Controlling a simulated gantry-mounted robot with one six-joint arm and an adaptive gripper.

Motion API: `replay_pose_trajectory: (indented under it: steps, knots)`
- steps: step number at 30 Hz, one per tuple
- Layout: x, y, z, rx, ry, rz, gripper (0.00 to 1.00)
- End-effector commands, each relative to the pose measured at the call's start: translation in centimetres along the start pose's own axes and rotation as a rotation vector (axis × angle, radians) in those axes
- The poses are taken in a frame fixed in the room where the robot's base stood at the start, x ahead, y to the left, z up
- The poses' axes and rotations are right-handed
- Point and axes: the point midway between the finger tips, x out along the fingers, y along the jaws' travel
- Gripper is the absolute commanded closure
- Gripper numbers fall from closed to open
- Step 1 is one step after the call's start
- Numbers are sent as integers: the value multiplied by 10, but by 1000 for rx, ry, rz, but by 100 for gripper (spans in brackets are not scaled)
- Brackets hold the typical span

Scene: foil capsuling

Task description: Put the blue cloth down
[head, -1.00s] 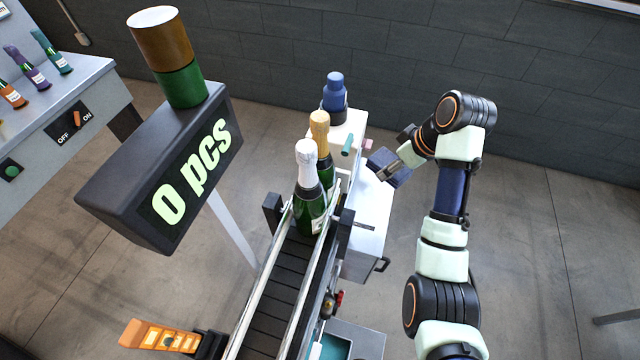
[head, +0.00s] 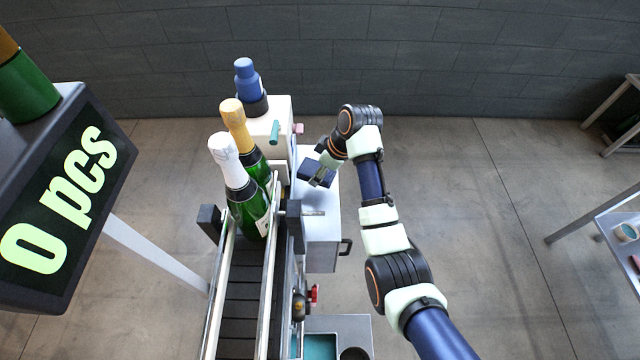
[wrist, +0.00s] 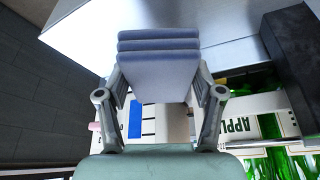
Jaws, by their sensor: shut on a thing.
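The blue cloth (wrist: 158,68) is a folded, layered pad held between the two fingers of my gripper (wrist: 160,90) in the wrist view. The fingers press on its left and right sides. In the head view the blue cloth (head: 317,173) shows as a small dark blue block at the end of my arm. My gripper (head: 325,163) is there beside the white machine, over or near its light cabinet top (head: 322,205). I cannot tell whether the cloth touches that surface.
Two bottles, one white-capped (head: 236,185) and one gold-capped (head: 243,130), stand on the conveyor (head: 243,300) left of my gripper. A blue bottle-shaped part (head: 247,80) tops the machine. A counter display (head: 65,200) reads 0 pcs.

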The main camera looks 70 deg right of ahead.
Motion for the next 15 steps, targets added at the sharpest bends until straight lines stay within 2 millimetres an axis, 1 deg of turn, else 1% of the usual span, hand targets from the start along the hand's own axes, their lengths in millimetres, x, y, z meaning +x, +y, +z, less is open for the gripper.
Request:
replay_pose_trajectory:
  steps: [4,5,10,12,15]
  knots:
    - [4,0,2,0,0,0,61]
    - [9,0,4,1,-1,-2,61]
    - [42,-1,18,2,-2,-2,61]
    - [51,0,21,1,-1,-1,61]
    - [55,0,23,0,-1,0,61]
